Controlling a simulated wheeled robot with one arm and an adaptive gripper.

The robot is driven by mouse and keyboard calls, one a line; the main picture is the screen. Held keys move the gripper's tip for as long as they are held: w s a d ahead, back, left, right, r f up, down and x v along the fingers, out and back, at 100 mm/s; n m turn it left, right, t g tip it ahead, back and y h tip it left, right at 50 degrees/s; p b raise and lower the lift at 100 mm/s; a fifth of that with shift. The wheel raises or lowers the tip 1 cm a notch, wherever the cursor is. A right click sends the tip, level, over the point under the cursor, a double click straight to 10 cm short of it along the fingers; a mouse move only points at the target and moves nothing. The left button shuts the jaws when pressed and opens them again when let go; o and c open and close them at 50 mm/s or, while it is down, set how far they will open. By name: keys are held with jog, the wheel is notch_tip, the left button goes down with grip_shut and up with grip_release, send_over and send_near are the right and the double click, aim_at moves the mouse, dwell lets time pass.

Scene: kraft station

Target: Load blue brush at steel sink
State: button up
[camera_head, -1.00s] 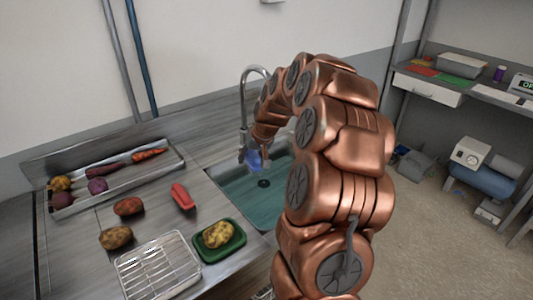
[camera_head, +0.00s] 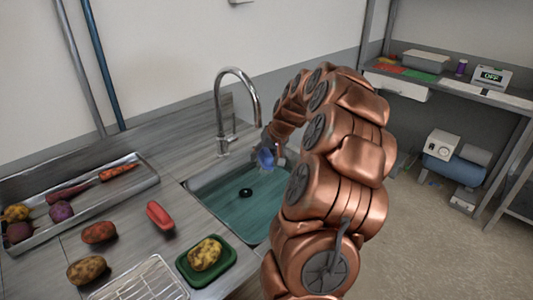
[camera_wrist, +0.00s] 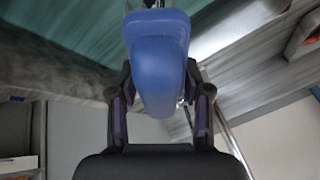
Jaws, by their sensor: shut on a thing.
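My gripper (camera_wrist: 160,85) is shut on the blue brush (camera_wrist: 158,62), with one finger on each side of it in the wrist view. The brush's smooth, rounded blue body points away from the palm. In the head view the blue brush (camera_head: 265,158) shows as a small patch by the gripper, over the far right part of the steel sink (camera_head: 203,189). The sink has a teal-looking basin with a dark drain. My arm hides the sink's right side and most of the gripper.
A curved faucet (camera_head: 222,110) stands behind the sink. On the counter to the left are a red oblong thing (camera_head: 160,215), a green tray (camera_head: 228,263) with a potato, a wire rack (camera_head: 140,283), loose potatoes and a metal vegetable tray (camera_head: 150,180). A shelf bench (camera_head: 440,93) stands at right.

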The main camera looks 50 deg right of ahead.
jog(key=shift+a+f, duration=0.1)
jog(key=shift+f, duration=1.95)
notch_tip(320, 180, down, 8)
jog(key=b, duration=0.5)
jog(key=shift+r+p, duration=0.6)
jog(key=shift+r, duration=4.95)
